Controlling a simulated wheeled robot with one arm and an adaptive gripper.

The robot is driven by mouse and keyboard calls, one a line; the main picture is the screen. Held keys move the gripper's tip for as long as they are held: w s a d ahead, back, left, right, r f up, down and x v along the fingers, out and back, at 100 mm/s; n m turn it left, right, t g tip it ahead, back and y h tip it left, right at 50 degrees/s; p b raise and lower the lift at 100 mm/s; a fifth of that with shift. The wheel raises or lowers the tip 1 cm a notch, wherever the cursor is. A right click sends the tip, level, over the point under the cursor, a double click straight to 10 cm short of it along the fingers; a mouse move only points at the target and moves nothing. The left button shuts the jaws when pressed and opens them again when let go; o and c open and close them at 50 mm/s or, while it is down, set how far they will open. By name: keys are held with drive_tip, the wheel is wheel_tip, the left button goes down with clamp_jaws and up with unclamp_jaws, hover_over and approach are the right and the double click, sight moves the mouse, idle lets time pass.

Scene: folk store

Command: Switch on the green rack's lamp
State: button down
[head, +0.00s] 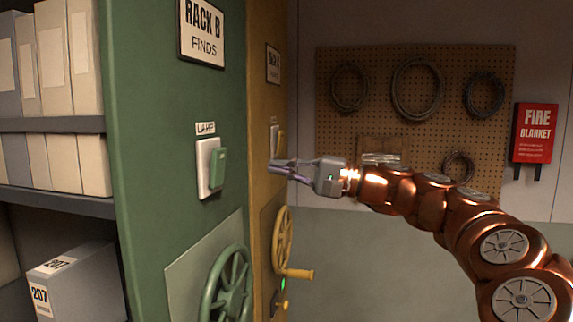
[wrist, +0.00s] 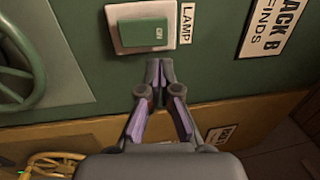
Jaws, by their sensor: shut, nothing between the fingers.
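The green rack (head: 160,60) has a lamp switch on its end panel, under a LAMP label (head: 206,128). The switch is a green rocker (head: 217,168) on a pale plate (head: 204,180). In the wrist view the rocker (wrist: 145,34) shows the word ON near one edge. My gripper (head: 272,167) is shut and empty. In the head view it is right of the rocker, with a gap between. In the wrist view its fingertips (wrist: 160,73) are just below the switch plate. The lamp itself is not in view.
A green handwheel (head: 228,285) is below the switch. A yellow rack (head: 265,110) stands behind, with its own switch (head: 280,140) and yellow handwheel (head: 283,240). A pegboard (head: 400,110) with coiled cables and a red fire blanket box (head: 534,132) hang on the back wall.

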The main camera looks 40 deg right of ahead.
sight(221, 155)
drive_tip(key=p+x, duration=0.2)
drive_tip(key=x, duration=0.6)
drive_tip(key=shift+w+a+r, duration=0.15)
drive_tip(key=shift+w+a, duration=0.05)
drive_tip(key=shift+p+x, duration=0.45)
drive_tip(key=shift+x, duration=0.35)
